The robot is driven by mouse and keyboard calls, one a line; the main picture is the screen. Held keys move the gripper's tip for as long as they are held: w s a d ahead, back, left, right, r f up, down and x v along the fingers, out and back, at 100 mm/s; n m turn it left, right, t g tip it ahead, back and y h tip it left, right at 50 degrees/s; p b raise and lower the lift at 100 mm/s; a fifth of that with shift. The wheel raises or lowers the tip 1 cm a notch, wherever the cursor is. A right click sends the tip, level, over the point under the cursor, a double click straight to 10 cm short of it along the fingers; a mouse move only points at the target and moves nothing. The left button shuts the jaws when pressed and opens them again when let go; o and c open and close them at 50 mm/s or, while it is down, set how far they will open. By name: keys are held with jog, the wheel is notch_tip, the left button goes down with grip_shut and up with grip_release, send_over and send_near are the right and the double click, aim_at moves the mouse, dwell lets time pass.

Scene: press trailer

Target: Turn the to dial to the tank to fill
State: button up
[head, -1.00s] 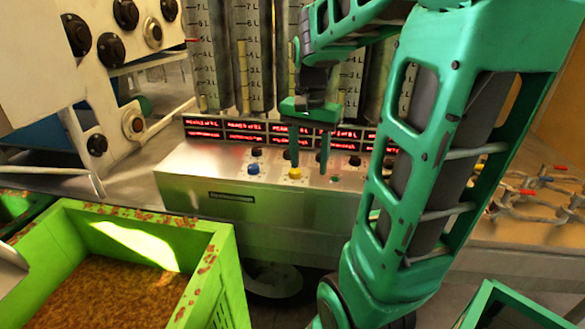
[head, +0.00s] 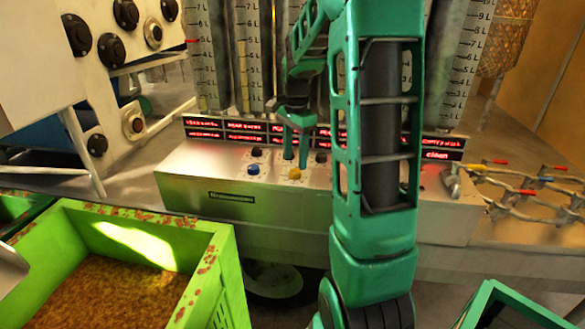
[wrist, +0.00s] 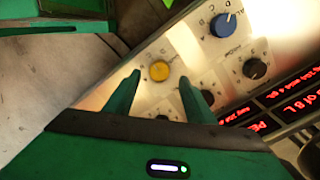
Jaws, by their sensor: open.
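My gripper (head: 295,158) is open and points down over the metal control box (head: 232,200). A yellow dial (head: 294,173) is on the box just below the fingertips. In the wrist view the yellow dial (wrist: 159,71) appears between the two open fingers (wrist: 161,82), with no clear contact. A blue dial (head: 253,169) is to its left; it also shows in the wrist view (wrist: 223,25). Black dials (head: 256,152) sit behind; two show in the wrist view, one (wrist: 255,68) clear and one (wrist: 207,98) partly behind a finger. The dial names are too small to read.
Red-lit displays (head: 203,127) and tall graduated tanks (head: 245,50) stand behind the box. A green crate (head: 222,270) is at front left. My arm hides the box's right-middle part.

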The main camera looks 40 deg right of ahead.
aim_at(295, 171)
jog(key=shift+f, duration=2.2)
jog(key=c, duration=1.1)
